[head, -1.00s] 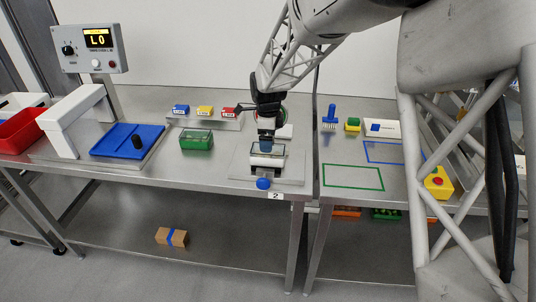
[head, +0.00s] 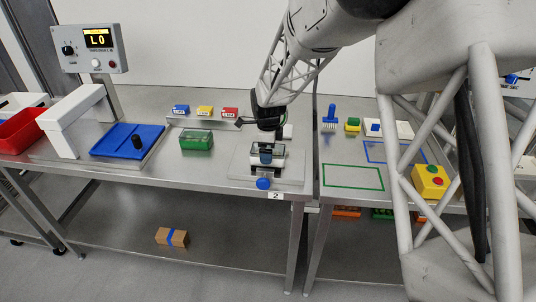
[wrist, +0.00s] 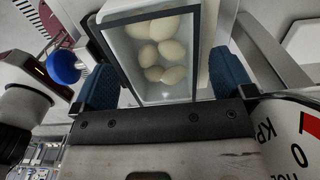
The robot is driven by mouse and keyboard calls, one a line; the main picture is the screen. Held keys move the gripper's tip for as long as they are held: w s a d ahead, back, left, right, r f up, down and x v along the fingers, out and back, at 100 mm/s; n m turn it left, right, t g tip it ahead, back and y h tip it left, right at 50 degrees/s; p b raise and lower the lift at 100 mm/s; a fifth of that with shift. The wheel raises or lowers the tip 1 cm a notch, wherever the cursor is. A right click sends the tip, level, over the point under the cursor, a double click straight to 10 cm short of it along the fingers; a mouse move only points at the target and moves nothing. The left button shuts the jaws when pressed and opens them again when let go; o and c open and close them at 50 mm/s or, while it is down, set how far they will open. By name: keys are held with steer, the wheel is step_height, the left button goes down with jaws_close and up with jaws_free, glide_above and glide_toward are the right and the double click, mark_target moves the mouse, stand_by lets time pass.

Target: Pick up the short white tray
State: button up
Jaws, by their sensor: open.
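In the wrist view, a short white tray (wrist: 126,50) with a dark rim holds several pale, rounded pasta pieces (wrist: 159,49). My gripper (wrist: 165,82) is open, with one blue fingertip on each side of the tray's near part. I cannot tell whether either fingertip touches it. In the head view, my gripper (head: 266,156) is low over the metal fixture at the front of the left table. It hides much of the tray there.
A blue knob (head: 263,183) sticks out at the fixture's front. A green box (head: 196,140) stands to its left, with small blue, yellow and red boxes (head: 204,111) behind. A blue tray (head: 112,145) lies farther left. Green and blue outlines mark the right table.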

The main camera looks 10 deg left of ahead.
stand_by(0.4)
steer(key=c, duration=1.1)
steer(key=shift+r, duration=0.2)
step_height(320, 180, up, 18)
steer(key=shift+f, duration=0.15)
stand_by(0.5)
